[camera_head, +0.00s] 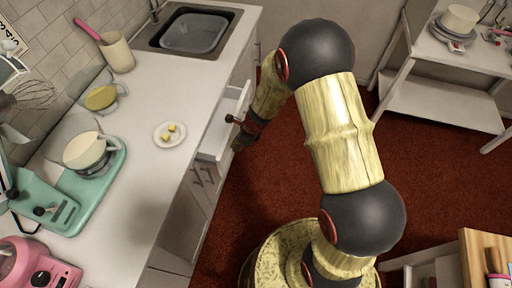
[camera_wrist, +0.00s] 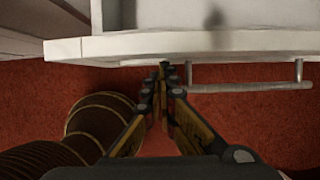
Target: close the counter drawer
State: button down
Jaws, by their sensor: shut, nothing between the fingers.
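The counter drawer (camera_head: 214,143) is white and stands pulled out from the counter's front. In the wrist view its front panel (camera_wrist: 120,46) runs across the top, with a grey bar handle (camera_wrist: 245,88) on the right. My gripper (camera_head: 239,142) is at the drawer's outer side in the head view, partly hidden by my arm. In the wrist view my gripper (camera_wrist: 165,69) is shut and empty, its tips at the panel's edge, left of the handle. I cannot tell whether they touch the panel.
The white counter (camera_head: 150,185) carries a plate (camera_head: 170,133) with yellow pieces, a green scale (camera_head: 85,185) and a pink appliance (camera_head: 38,265). A sink (camera_head: 192,32) is at the back. A white shelf (camera_head: 440,100) stands right. Red floor (camera_head: 430,165) is open between.

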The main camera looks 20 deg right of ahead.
jog(key=p, duration=0.3)
send_near(216, 143)
jog(key=a+f, duration=0.1)
jog(key=s+a+f, duration=0.1)
jog(key=a+f, duration=0.1)
jog(key=shift+s+f, duration=0.3)
jog(key=shift+s, duration=0.05)
